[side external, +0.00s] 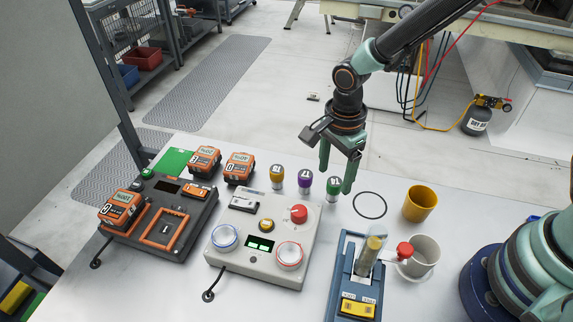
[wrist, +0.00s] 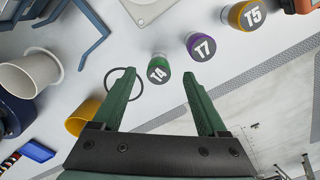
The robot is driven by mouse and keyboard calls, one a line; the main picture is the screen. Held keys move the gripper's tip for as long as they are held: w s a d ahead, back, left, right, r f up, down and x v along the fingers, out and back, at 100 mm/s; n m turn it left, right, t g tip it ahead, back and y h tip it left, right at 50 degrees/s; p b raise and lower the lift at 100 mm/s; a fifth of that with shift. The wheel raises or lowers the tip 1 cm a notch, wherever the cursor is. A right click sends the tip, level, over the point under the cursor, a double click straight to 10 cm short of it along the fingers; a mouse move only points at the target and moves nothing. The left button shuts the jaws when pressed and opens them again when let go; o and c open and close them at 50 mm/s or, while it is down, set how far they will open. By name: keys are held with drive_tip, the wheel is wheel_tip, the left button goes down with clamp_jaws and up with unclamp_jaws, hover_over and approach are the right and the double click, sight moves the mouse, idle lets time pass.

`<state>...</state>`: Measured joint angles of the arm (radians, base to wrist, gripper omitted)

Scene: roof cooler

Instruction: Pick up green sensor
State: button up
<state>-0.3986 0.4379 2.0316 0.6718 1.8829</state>
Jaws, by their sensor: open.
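The green sensor (side external: 333,189) stands upright on the table at the right end of a row, beside the purple sensor (side external: 305,181). In the wrist view the green sensor (wrist: 158,68) shows its T4 cap between my two fingertips, at their far ends. My gripper (side external: 337,174) is open above the table, its fingers pointing down, with one finger close to the right of the green sensor. In the wrist view my gripper (wrist: 157,77) holds nothing. I cannot tell whether a finger touches the sensor.
A yellow sensor (side external: 277,176) stands left of the purple one. A grey control box (side external: 230,262) is in front of the row.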

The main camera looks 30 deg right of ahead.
sight(334, 182)
drive_tip(key=shift+f, duration=2.35)
drive_tip(key=shift+c, duration=0.3)
clamp_jaws()
